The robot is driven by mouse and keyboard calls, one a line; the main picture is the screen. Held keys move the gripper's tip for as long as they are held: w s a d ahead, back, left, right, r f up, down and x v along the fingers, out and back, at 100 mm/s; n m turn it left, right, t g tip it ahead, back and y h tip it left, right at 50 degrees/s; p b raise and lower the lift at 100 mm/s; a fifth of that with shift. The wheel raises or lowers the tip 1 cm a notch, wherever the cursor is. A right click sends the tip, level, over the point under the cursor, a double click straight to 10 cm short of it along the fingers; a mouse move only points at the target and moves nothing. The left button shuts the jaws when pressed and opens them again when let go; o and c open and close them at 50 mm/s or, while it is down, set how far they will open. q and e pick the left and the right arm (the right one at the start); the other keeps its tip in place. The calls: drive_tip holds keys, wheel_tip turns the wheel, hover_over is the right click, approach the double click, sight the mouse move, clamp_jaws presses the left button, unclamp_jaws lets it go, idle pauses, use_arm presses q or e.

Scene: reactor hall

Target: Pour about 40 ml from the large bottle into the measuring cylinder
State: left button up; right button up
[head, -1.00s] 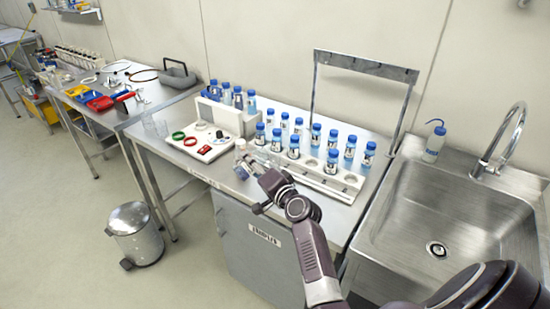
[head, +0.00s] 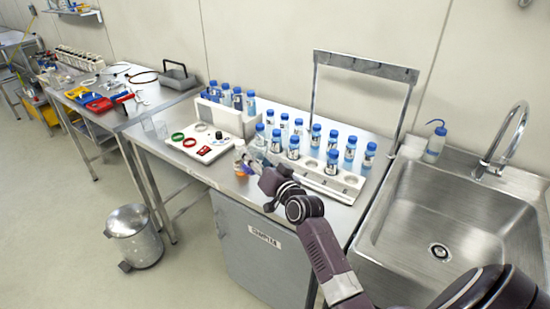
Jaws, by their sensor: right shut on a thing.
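My right gripper (head: 248,167) reaches over the front edge of the bench, left of the white bottle rack. It is shut on a small clear vessel (head: 241,157), with an orange patch low down near the fingers. The fingers partly hide the vessel, so I cannot tell whether it is the large bottle or the measuring cylinder. Several blue-capped bottles (head: 293,148) stand upright in the white rack (head: 325,186), which has empty holes at its front right. My left gripper is not in view.
A white tray (head: 203,148) with a green ring and red items lies left of the gripper. A metal frame (head: 364,66) rises behind the rack. A sink (head: 438,228) with a wash bottle (head: 434,145) is at right.

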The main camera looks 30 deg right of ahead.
drive_tip(key=f+n+b, duration=0.1)
drive_tip(key=f+b, duration=0.1)
drive_tip(key=f, duration=0.1)
drive_tip(key=f+b, duration=0.2)
drive_tip(key=f, duration=0.1)
drive_tip(key=f+n+b, duration=0.1)
drive_tip(key=f+b, duration=0.1)
drive_tip(key=f, duration=0.1)
drive_tip(key=shift+a+f+n, duration=0.25)
drive_tip(key=shift+f+n, duration=0.05)
drive_tip(key=shift+f, duration=0.05)
drive_tip(key=shift+a+r+n, duration=0.1)
drive_tip(key=shift+n, duration=0.4)
drive_tip(key=n, duration=0.2)
drive_tip(key=shift+a+f+n+t, duration=0.2)
drive_tip(key=shift+n+t, duration=0.1)
drive_tip(key=shift+n, duration=0.1)
idle(0.6)
